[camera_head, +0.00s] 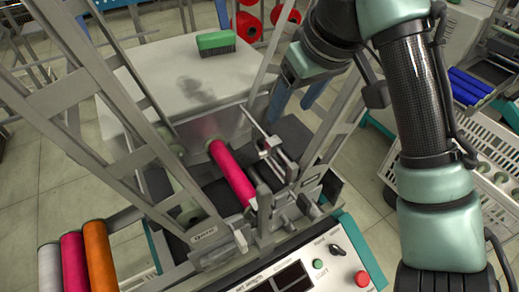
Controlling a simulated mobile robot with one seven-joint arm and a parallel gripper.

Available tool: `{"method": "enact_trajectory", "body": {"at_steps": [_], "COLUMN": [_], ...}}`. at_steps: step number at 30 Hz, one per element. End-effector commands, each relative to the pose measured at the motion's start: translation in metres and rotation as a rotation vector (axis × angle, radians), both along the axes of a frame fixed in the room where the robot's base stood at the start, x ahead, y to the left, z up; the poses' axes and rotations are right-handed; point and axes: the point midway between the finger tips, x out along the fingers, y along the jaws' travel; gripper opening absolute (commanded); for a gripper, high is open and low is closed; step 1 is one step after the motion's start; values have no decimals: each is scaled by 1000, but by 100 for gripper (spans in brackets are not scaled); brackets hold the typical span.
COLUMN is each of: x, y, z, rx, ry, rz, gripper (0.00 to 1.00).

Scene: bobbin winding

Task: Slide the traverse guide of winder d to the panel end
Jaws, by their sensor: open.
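The winder in front has a bright pink bobbin (232,172) on its spindle, slanting down toward the control panel (340,270). The traverse guide (268,147) appears as a small pale carriage beside the bobbin, on its right, about midway along. Its exact place on the rail is hard to read. I cannot read a letter marking this as winder d. My gripper (298,68) hangs above and behind the guide, apart from it, at the end of my teal and black arm. The gripper is open; its fingertips are hard to make out.
Slanting grey frame bars (95,65) stand left and right of the winder. White, pink and orange bobbins (100,258) are at lower left. A white crate (480,170) is at right. Bare floor lies between.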

Motion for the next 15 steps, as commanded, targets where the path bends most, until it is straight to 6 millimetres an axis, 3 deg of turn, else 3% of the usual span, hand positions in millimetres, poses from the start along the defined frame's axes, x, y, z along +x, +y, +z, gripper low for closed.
{"method": "enact_trajectory", "body": {"at_steps": [5,15], "x": [2,24], "y": [2,16], "z": [-13,-76], "rx": [0,-1], "ry": [5,5], "rz": [2,0], "gripper": [65,65]}}
